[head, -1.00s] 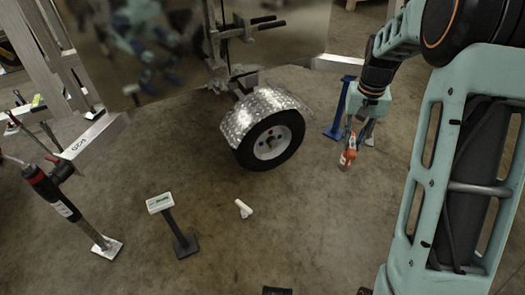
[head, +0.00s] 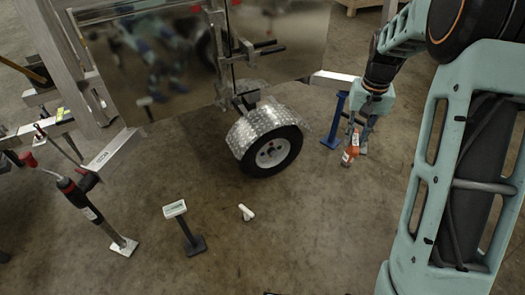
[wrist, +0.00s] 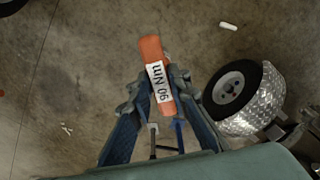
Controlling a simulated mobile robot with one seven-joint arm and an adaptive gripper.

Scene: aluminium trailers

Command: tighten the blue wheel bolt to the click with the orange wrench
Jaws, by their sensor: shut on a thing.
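My gripper (head: 357,138) is shut on the orange wrench (head: 348,158) and holds it above the floor, to the right of the trailer wheel. In the wrist view the wrench (wrist: 153,58) sits between the two fingers (wrist: 155,95), with a white "90 Nm" label facing the camera. The wheel (head: 262,158) is a black tyre with a white rim under a chequer-plate fender. The same wheel (wrist: 228,90) is at the right of the wrist view, apart from the wrench. The bolts are too small to tell by colour; I cannot pick out the blue one.
A blue stand (head: 333,130) is just left of my gripper. A white piece (head: 246,212) lies on the floor before the wheel. A small sign on a dark post (head: 187,232) and a black-and-red tool (head: 82,202) stand at left.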

